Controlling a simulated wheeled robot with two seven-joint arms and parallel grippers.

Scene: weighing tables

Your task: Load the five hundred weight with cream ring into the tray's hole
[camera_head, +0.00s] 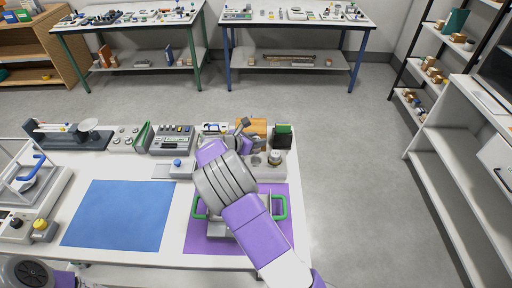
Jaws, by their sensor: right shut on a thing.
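My right arm reaches in from the lower right, over the tray (216,229) with green handles, which lies on a purple mat (198,244) at the table's right front. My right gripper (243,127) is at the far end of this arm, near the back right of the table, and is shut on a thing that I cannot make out. The arm covers most of the tray, so its hole is hidden. A silver weight (274,157) stands to the right of the gripper; its ring colour is too small to tell. My left gripper is not in view.
A blue mat (120,215) lies clear at the left. A small scale (174,167) stands behind it, with instruments (171,140) and a balance (72,135) along the back edge. A black and green box (282,136) stands at the back right. Shelves (445,170) stand farther right.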

